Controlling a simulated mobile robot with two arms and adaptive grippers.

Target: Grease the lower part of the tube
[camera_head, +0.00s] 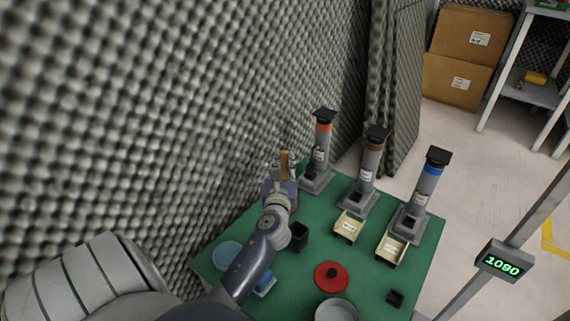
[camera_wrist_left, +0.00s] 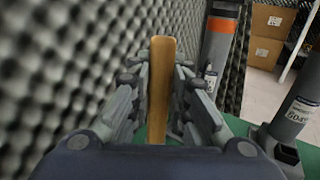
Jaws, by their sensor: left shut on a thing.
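My left gripper (camera_head: 289,172) is shut on a flat tan wooden stick (camera_wrist_left: 159,85), which stands upright between its fingers; its tip also shows in the head view (camera_head: 284,157). Three grey tubes with black caps stand upright on grey bases. The orange-banded tube (camera_head: 322,143) is closest to the gripper, just right of it, with a visible gap in the wrist view. The brown-banded tube (camera_head: 371,161) is in the middle and the blue-banded tube (camera_head: 428,186) at the right. The gripper hides part of the stick. My right gripper is not in view.
The green table (camera_head: 305,267) holds two cream bins (camera_head: 348,227) (camera_head: 391,249), a black cup (camera_head: 298,238), a red lid (camera_head: 331,277), a round grey dish (camera_head: 337,311) and a blue dish (camera_head: 229,256). A foam wall (camera_head: 200,110) rises close on the left.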

